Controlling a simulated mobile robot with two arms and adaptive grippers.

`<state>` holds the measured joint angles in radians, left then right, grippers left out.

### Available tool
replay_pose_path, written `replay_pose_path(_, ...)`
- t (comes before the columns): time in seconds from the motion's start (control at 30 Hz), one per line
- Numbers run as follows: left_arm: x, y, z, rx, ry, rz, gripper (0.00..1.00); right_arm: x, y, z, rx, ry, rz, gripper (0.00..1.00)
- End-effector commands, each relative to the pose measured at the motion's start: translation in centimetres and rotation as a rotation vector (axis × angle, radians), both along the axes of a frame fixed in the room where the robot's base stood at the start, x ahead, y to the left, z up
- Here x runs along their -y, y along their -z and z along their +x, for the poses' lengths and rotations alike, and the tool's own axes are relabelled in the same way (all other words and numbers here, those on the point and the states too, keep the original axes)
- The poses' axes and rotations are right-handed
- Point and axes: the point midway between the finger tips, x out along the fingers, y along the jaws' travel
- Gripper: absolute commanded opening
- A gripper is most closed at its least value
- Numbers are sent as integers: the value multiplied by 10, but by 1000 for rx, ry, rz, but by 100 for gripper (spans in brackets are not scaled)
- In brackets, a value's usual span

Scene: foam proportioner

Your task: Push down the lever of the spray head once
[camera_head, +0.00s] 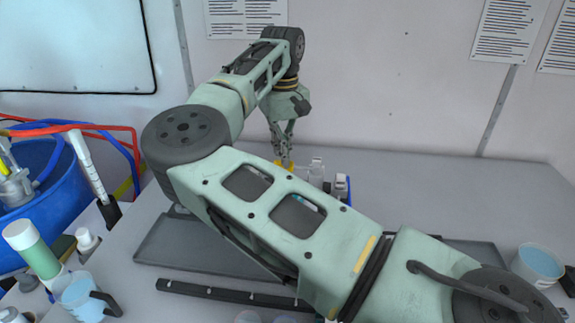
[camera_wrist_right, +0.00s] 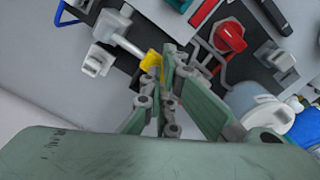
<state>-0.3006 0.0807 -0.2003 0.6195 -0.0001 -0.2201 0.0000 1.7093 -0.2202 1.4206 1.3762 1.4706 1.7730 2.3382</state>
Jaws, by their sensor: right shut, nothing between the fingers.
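My right gripper (camera_head: 285,150) is shut and empty, pointing down behind my right arm's upper link. A small yellow piece (camera_head: 284,164) shows right at its fingertips. In the right wrist view the gripper (camera_wrist_right: 160,72) also has a yellow piece (camera_wrist_right: 151,61) at its tip, beside a pale spout-like part (camera_wrist_right: 126,42). I cannot tell for sure whether the yellow piece is the lever of the spray head, or whether the fingers touch it. The rest of the spray head is hard to make out. My left gripper is not in view.
White-topped fittings (camera_head: 316,170) stand just right of the gripper. The wrist view shows a red knob (camera_wrist_right: 230,37) and a clear container (camera_wrist_right: 258,108) close by. A blue tub (camera_head: 45,180) with hoses is at left. My arm hides much of the dark tray (camera_head: 165,250).

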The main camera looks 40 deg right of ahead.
Motion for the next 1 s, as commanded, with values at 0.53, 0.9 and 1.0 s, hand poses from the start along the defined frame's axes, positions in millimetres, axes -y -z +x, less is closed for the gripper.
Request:
replay_pose_path(0.53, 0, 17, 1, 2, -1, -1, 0, 0, 24, 0, -1, 0, 0, 0)
replay_pose_path(0.9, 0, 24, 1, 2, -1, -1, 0, 0, 35, 0, -1, -1, 1, 0)
replay_pose_path(1.0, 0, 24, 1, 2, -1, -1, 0, 0, 35, 0, -1, -1, 1, 0)
